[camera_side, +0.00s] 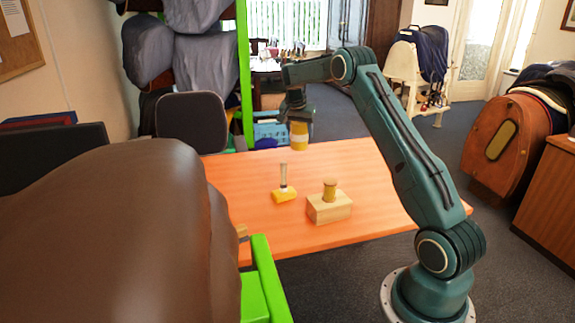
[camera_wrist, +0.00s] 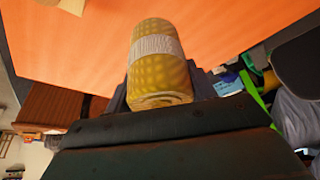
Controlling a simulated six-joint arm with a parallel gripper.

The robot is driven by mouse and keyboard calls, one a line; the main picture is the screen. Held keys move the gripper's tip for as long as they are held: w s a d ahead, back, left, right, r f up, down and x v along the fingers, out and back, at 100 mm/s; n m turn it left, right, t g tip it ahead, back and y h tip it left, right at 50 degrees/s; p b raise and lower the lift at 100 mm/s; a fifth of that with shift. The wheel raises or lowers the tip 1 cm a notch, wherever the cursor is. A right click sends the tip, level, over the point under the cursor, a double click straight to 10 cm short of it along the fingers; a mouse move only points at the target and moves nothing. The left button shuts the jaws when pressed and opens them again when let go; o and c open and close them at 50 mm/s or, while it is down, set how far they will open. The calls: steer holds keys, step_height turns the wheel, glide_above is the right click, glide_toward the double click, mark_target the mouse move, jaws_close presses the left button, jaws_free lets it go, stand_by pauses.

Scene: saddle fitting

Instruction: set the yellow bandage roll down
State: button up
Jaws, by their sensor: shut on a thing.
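The yellow bandage roll (camera_side: 299,136) has a pale band around its middle. My gripper (camera_side: 299,121) is shut on it and holds it above the far part of the orange table (camera_side: 350,158), in the side view. In the wrist view the roll (camera_wrist: 158,75) sits between the dark fingers of my gripper (camera_wrist: 160,85), which are partly hidden behind it. The orange tabletop (camera_wrist: 70,45) shows beyond the roll.
A wooden block (camera_side: 330,208) with a yellowish cylinder (camera_side: 329,188) on top stands on the table. Left of it is a yellow block (camera_side: 284,195) with an upright pale handle. A large brown saddle form (camera_side: 110,235) fills the left foreground. The table's right side is clear.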

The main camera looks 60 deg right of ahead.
steer(key=w+a+n+t, duration=0.1)
steer(key=w+a, duration=0.4)
steer(key=a, duration=0.4)
steer(key=w+a+n, duration=0.2)
steer(key=w+a, duration=0.3)
steer(key=a, duration=0.4)
step_height(320, 180, down, 16)
steer(key=shift+a+r, duration=0.15)
steer(key=shift+r, duration=0.1)
steer(key=shift+s, duration=0.1)
steer(key=shift+f, duration=2.15)
steer(key=shift+f, duration=0.15)
steer(key=o, duration=1)
steer(key=v, duration=1.2)
steer(key=shift+s, duration=0.1)
